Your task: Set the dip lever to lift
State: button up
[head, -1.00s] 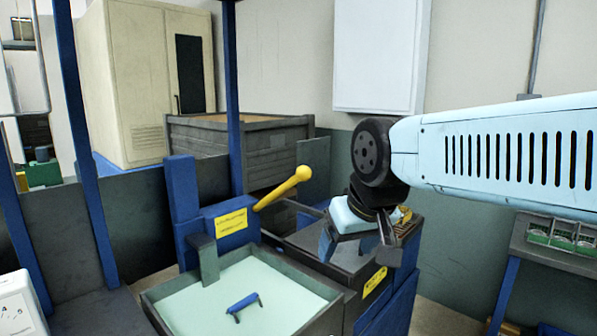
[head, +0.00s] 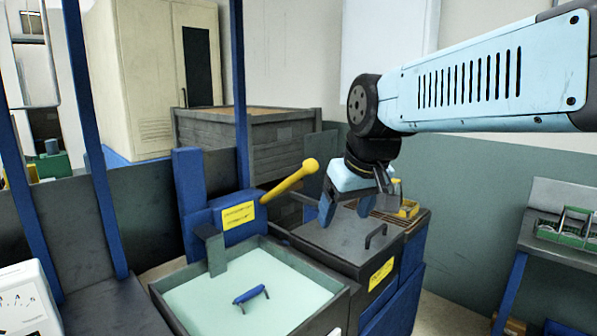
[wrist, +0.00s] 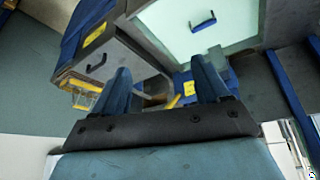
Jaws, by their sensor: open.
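The dip lever (head: 289,182) is a yellow bar with a round knob. It rises at a slant to the right from a blue housing (head: 222,210) with a yellow label, behind the tank of pale liquid. In the wrist view the lever (wrist: 173,101) shows as a small yellow piece between my fingers, farther off. My gripper (head: 354,208) is open and empty, pointing down over the dark lidded box, to the right of the lever knob and apart from it. Its two blue fingers (wrist: 162,90) show in the wrist view. The label's writing is too small to read.
The tank (head: 335,310) of pale liquid holds a blue handle (head: 251,294). The dark box (head: 345,240) with a black handle stands right of it, with a yellow tray (head: 407,208) at its back. A blue post (head: 242,100) rises behind the lever. A wooden crate (head: 250,140) stands behind.

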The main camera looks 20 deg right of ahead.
jog(key=w+d+r+n+g+y, duration=0.15)
jog(key=w+r+n, duration=0.4)
jog(key=w, duration=0.85)
jog(key=n+y, duration=0.2)
send_near(308, 172)
jog(key=shift+n+g, duration=0.25)
jog(key=shift+g, duration=0.1)
jog(key=x, duration=0.3)
jog(key=w+x, duration=0.1)
jog(key=x, duration=0.3)
jog(key=w+d+x, duration=0.1)
jog(key=x, duration=0.3)
jog(key=shift+w+r, duration=0.2)
jog(key=shift+c, duration=0.2)
grip_shut()
